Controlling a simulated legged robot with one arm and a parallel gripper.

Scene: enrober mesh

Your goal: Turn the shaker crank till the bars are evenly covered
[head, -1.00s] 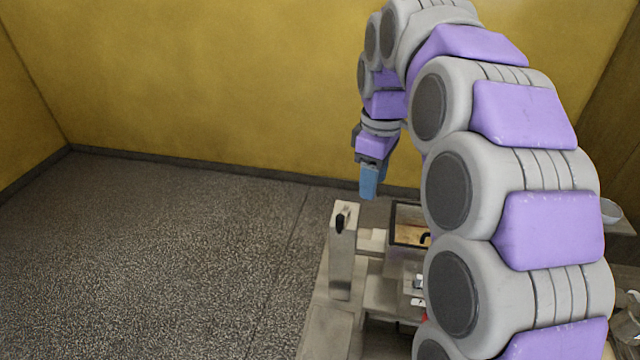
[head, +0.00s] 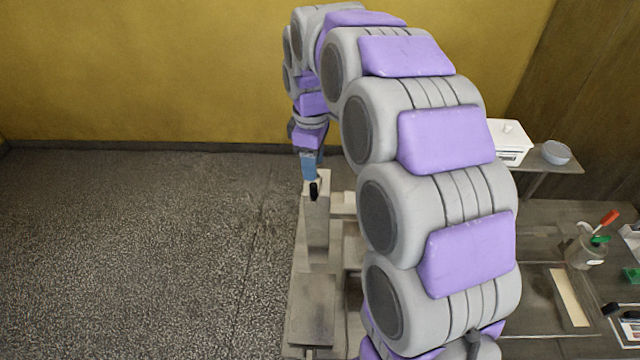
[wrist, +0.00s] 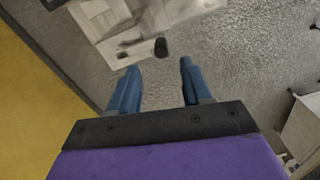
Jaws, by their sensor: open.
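My gripper (head: 308,172) points down just behind the top of a pale upright post (head: 317,225). A black crank handle (head: 314,190) sticks out at the post's top. In the wrist view the black handle (wrist: 161,47) lies beyond the blue fingertips (wrist: 158,75), toward the gap between them. The fingers are apart with nothing between them. The bars and the mesh are not visible; my arm covers much of the machine in the head view.
A white lidded box (head: 508,142) and a grey bowl (head: 556,152) stand on a shelf at the right. A jar of tools (head: 586,250) and a tray (head: 545,300) are on the right-hand table. Open floor lies left of the machine.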

